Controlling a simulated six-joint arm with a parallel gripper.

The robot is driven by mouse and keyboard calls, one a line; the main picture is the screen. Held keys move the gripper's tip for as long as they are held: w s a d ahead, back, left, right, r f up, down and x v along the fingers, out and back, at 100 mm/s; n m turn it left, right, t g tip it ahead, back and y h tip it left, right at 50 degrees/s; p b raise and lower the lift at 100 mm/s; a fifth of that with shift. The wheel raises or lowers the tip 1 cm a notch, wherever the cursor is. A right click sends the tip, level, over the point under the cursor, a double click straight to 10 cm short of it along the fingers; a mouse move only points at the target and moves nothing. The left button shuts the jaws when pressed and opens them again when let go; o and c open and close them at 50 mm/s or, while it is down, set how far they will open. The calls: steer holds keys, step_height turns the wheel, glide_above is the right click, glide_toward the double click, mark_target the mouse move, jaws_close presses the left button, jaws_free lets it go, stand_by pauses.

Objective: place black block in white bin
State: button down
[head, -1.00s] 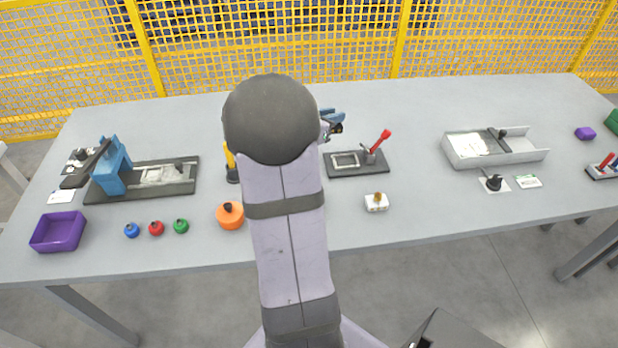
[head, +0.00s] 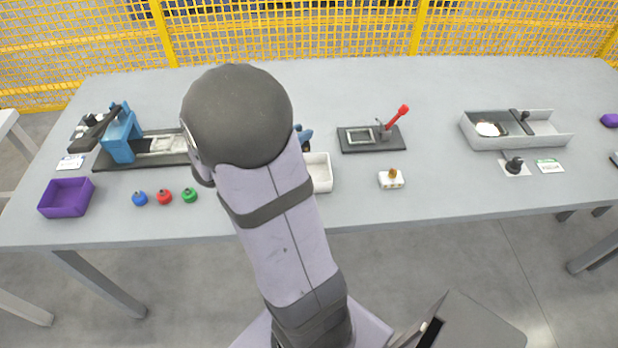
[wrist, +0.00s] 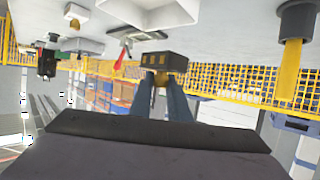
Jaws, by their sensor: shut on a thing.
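My gripper (wrist: 162,88) has blue fingers shut on the black block (wrist: 163,60), a dark piece with small tan marks on its face. A white open tray shape, probably this bin (wrist: 185,12), shows at the top of the tilted, upside-down wrist view, apart from the block.
Left are a purple bin (head: 67,198), blue, red and green knobs (head: 164,197), and a blue press fixture (head: 121,140). Right are a red-lever fixture (head: 372,138), a small white block (head: 391,180) and a grey divided tray (head: 515,140). A yellow fence (head: 300,35) runs behind.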

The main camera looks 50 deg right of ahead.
steer(key=shift+m+g, duration=0.8)
steer(key=shift+g, duration=0.1)
steer(key=shift+s+d+f+b, duration=0.1)
steer(key=shift+s+f+b, duration=0.35)
steer(key=shift+f, duration=1.05)
steer(key=shift+s+d+f+b, duration=0.15)
steer(key=shift+s+f, duration=0.5)
steer(key=shift+f, duration=0.85)
steer(key=shift+s+a+f+b, duration=0.1)
steer(key=shift+s+f+b, duration=0.35)
steer(key=shift+f, duration=1.05)
steer(key=shift+s+f, duration=0.1)
steer(key=c, duration=2.1)
jaws_free()
steer(key=shift+f, duration=0.1)
steer(key=shift+o, duration=0.8)
steer(key=shift+r, duration=0.25)
steer(key=v, duration=1.2)
steer(key=shift+p, duration=0.35)
